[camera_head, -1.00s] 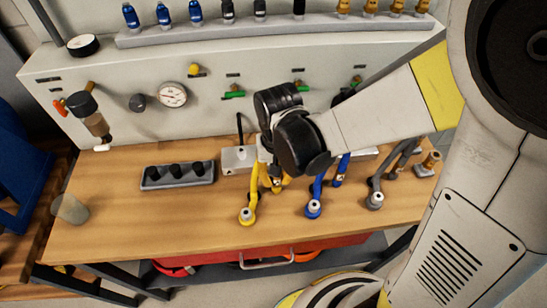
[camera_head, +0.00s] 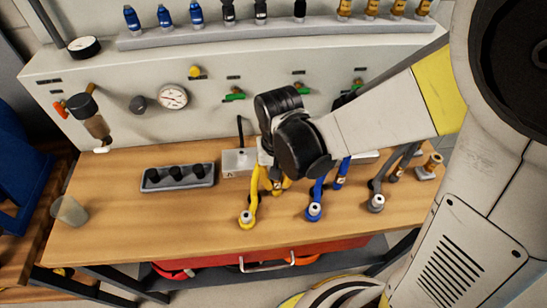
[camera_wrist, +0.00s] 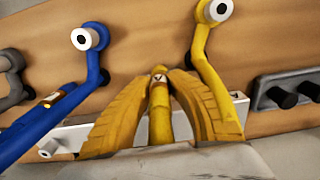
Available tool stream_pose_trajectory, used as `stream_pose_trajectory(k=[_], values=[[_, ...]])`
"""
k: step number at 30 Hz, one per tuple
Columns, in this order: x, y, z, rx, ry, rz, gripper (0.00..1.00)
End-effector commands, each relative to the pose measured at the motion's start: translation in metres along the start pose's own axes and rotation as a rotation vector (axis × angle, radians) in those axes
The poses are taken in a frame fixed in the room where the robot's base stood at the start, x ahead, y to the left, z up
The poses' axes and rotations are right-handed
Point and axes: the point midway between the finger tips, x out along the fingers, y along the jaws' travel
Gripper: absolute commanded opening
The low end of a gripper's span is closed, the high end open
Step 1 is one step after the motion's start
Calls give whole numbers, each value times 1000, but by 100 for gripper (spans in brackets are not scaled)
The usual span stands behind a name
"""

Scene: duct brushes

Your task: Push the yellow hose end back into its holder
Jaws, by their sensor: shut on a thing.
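The yellow hose (camera_head: 253,193) runs from under my gripper to a yellow elbow with a white tip (camera_head: 247,217) on the tabletop. In the wrist view this hose (camera_wrist: 211,75) curves up on the right, with its white tip (camera_wrist: 217,10) at the top edge. My gripper (camera_wrist: 160,78) has its two yellow fingers shut on a yellow hose end (camera_wrist: 159,122) between them. In the head view my wrist hides most of the grip. A pale grey block (camera_head: 238,160) stands behind; I cannot tell whether it is the holder or whether the hose end touches it.
A blue hose (camera_head: 316,192) and a grey hose (camera_head: 376,190) stand to the right. A dark tray with black plugs (camera_head: 178,177) lies left, and a cup (camera_head: 69,211) stands near the left edge. The gauge panel (camera_head: 205,120) rises behind.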

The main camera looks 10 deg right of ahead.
Motion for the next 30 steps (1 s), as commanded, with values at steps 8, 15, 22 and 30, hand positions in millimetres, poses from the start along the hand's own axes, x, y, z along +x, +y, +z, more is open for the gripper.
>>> stream_pose_trajectory(k=[8, 15, 22, 30], values=[[7, 0, 0, 0, 0, 0, 0], [8, 0, 0, 0, 0, 0, 42], [8, 0, 0, 0, 0, 0, 42], [-19, 0, 1, 0, 0, 0, 42]])
